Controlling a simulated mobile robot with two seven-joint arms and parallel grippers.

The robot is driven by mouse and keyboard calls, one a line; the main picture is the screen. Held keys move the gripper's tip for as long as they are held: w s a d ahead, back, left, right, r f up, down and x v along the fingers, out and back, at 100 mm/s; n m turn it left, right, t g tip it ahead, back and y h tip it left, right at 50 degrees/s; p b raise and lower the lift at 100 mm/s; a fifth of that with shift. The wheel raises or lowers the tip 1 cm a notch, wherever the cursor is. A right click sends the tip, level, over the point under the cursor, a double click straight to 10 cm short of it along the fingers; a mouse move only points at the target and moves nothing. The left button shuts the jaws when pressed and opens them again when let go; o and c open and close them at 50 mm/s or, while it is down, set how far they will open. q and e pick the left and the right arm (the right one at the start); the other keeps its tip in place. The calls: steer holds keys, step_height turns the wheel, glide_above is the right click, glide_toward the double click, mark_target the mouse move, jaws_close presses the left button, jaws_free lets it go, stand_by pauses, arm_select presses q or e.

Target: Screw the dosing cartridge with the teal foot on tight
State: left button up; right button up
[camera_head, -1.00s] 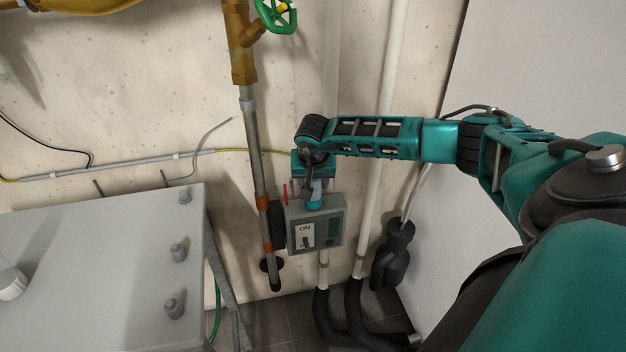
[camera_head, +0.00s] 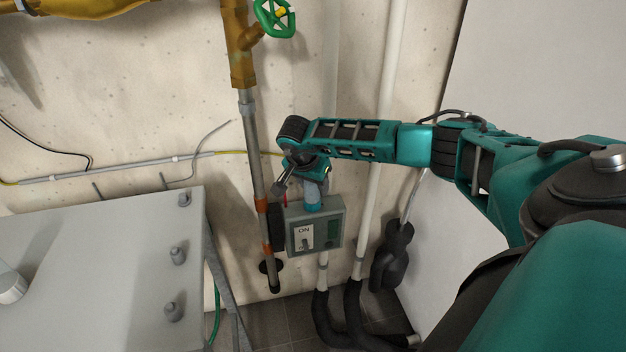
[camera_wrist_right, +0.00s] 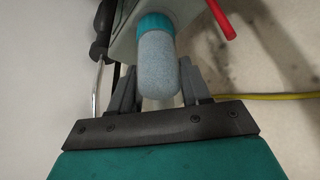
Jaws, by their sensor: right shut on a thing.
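The dosing cartridge (camera_head: 313,196) stands upright on top of a grey box (camera_head: 333,225) on the wall pipes. In the right wrist view the cartridge (camera_wrist_right: 158,62) has a rounded, speckled grey-blue body, and its teal foot (camera_wrist_right: 153,23) meets the box. I cannot tell from these frames how tightly it is seated. My right gripper (camera_head: 308,183) comes from above and is shut on the cartridge. In the wrist view its fingers (camera_wrist_right: 160,80) lie on both sides of the body. My left gripper is not in view.
The box has an ON label (camera_head: 304,236) and a red lever (camera_wrist_right: 221,19). A steel pipe (camera_head: 254,160) runs close on its left, and a white pipe (camera_head: 383,130) on its right. A grey cabinet (camera_head: 90,260) with several knobs stands at the left.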

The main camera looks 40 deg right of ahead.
steer(key=o, duration=1.2)
steer(key=p+v, duration=0.2)
steer(key=v, duration=1.1)
